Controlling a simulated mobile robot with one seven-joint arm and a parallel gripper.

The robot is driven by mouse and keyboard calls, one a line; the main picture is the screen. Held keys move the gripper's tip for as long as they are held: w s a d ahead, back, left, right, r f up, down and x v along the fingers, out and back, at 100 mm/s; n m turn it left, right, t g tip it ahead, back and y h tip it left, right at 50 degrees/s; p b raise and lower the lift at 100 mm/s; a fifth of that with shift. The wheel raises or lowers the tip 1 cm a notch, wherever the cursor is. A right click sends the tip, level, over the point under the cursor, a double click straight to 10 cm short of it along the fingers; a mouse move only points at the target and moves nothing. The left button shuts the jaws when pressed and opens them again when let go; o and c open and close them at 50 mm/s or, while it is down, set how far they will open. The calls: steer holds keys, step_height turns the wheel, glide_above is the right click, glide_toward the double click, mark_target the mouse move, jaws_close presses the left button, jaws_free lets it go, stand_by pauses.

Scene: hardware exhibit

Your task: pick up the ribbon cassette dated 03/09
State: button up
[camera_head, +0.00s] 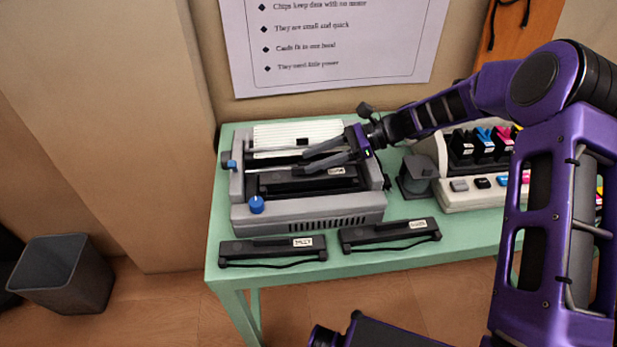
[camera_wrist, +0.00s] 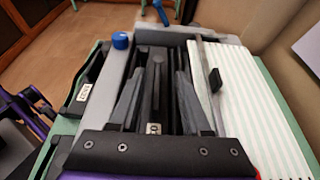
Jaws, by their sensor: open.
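A black ribbon cassette (camera_head: 285,183) with a small white label lies in the bay of the grey printer (camera_head: 300,215). In the wrist view this cassette (camera_wrist: 157,100) runs lengthwise between my fingers. Two more black cassettes lie on the table before the printer, one at left (camera_head: 262,250) and one at right (camera_head: 385,236), each with a white label. A labelled cassette (camera_wrist: 78,100) shows at left in the wrist view. No date is legible. My gripper (camera_head: 306,160) is open over the printer bay; in the wrist view its fingers (camera_wrist: 159,76) flank the cassette. Contact cannot be told.
White striped paper (camera_head: 298,133) lies behind the bay. The printer has blue knobs (camera_head: 257,204). A dark ink bottle or stand (camera_head: 417,175) and a white ink cartridge unit (camera_head: 470,194) stand at right on the green table (camera_head: 222,205). A bin (camera_head: 65,275) stands on the floor.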

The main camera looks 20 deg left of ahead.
mark_target(295, 167)
steer(key=x, duration=0.5)
steer(key=shift+s, duration=0.1)
jaws_close()
